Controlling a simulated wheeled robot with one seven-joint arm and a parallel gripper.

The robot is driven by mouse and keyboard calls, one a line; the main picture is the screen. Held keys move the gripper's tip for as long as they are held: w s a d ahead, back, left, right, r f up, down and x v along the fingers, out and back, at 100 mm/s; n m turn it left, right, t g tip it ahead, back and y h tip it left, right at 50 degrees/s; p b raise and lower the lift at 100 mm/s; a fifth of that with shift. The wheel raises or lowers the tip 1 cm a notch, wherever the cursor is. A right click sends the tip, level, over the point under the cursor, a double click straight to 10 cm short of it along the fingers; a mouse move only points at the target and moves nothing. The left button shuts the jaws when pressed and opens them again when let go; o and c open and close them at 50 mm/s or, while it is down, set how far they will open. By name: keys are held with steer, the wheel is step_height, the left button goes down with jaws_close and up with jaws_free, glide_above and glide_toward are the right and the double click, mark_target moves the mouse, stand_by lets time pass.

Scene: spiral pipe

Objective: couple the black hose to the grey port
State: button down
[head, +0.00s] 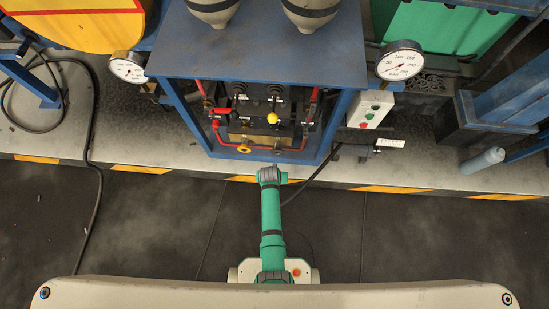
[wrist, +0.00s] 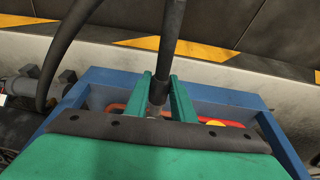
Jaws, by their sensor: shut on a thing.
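My gripper (wrist: 165,86) is shut on the black hose (wrist: 173,40), with one green finger on each side of it. The hose rises away from the fingers in the wrist view, and a short greyish end (wrist: 157,95) shows between them. In the head view my arm reaches to the front of the blue frame, and its end hides the fingers. The hose (head: 322,169) runs from near there up to the right. I cannot clearly pick out the grey port in either view, nor tell whether the hose end touches it.
The blue frame (head: 341,118) holds red pipes, a yellow knob (head: 272,118) and black fittings. A button box (head: 370,110) and gauges (head: 400,60) flank it. A yellow-striped kerb (head: 395,189) runs in front. The dark floor at lower right is clear.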

steer(key=shift+s+d+f, duration=0.1)
steer(key=shift+s+f, duration=0.4)
steer(key=shift+f, duration=0.3)
steer(key=shift+w, duration=0.1)
steer(key=shift+w+d, duration=0.2)
steer(key=shift+w, duration=2.65)
steer(key=shift+w+d, duration=0.15)
steer(key=shift+w, duration=1.95)
steer(key=shift+w+d+r, duration=0.1)
steer(key=shift+w+r, duration=0.2)
steer(key=shift+w, duration=0.35)
steer(key=c, duration=1.4)
jaws_free()
steer(key=shift+c, duration=0.2)
steer(key=shift+s+f, duration=0.2)
steer(key=shift+s, duration=0.1)
